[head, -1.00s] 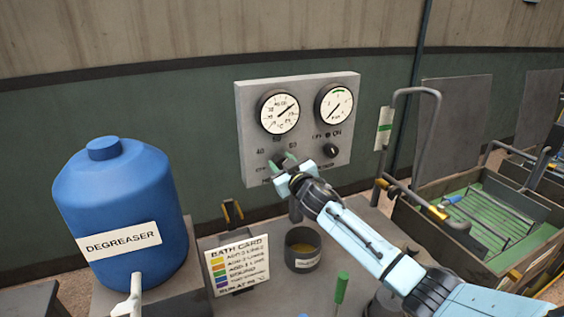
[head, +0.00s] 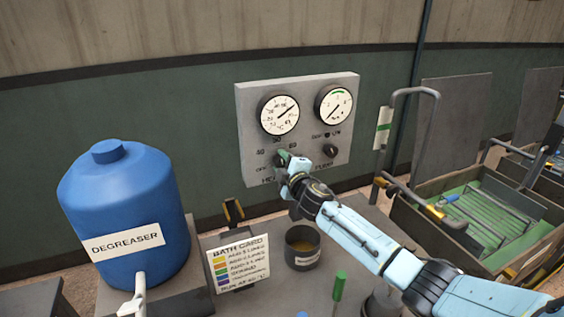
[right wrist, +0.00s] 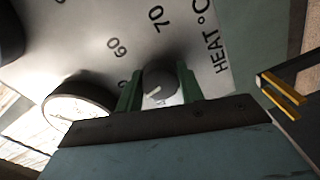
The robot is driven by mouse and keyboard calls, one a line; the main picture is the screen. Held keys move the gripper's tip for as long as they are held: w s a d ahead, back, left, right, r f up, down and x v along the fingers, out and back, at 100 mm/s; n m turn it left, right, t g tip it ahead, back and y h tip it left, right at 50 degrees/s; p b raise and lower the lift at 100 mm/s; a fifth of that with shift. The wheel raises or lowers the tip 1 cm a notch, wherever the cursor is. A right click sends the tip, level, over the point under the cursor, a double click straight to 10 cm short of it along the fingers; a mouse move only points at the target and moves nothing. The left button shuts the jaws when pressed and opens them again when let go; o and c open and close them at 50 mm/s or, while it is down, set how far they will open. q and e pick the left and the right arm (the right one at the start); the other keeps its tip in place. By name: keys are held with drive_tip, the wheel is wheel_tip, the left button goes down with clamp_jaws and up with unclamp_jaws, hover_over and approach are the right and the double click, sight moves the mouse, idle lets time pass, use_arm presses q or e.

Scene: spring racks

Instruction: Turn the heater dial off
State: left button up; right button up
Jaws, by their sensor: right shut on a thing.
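The grey control panel (head: 245,130) is on the wall, with two round gauges on it. The heater dial (right wrist: 160,80) is a round dark knob with a pale pointer mark, near the HEAT °C label and the numbers 60 and 70 in the right wrist view. My right gripper (head: 284,157) is at the panel's lower left, and hides most of the dial in the head view. In the right wrist view its green fingers (right wrist: 158,88) are on both sides of the dial and shut on it. My left gripper is not in view.
The pump knob (head: 330,150) is to the right of my right gripper. Below are a bath card (head: 238,262), a small cup (head: 303,246) and a green-handled tool (head: 338,286). A blue degreaser drum (head: 122,215) stands at left, a green tank (head: 490,215) at right.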

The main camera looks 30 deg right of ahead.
drive_tip(key=n+p, duration=0.1)
drive_tip(key=n, duration=0.4)
drive_tip(key=n+p, duration=0.1)
drive_tip(key=n, duration=0.4)
drive_tip(key=shift+n, duration=0.4)
drive_tip(key=n+p, duration=0.1)
drive_tip(key=n, duration=0.4)
drive_tip(key=shift+h, duration=0.3)
drive_tip(key=n+p, duration=0.1)
drive_tip(key=n, duration=0.4)
drive_tip(key=shift+n+p, duration=0.4)
drive_tip(key=o, duration=1)
drive_tip(key=shift+s, duration=0.1)
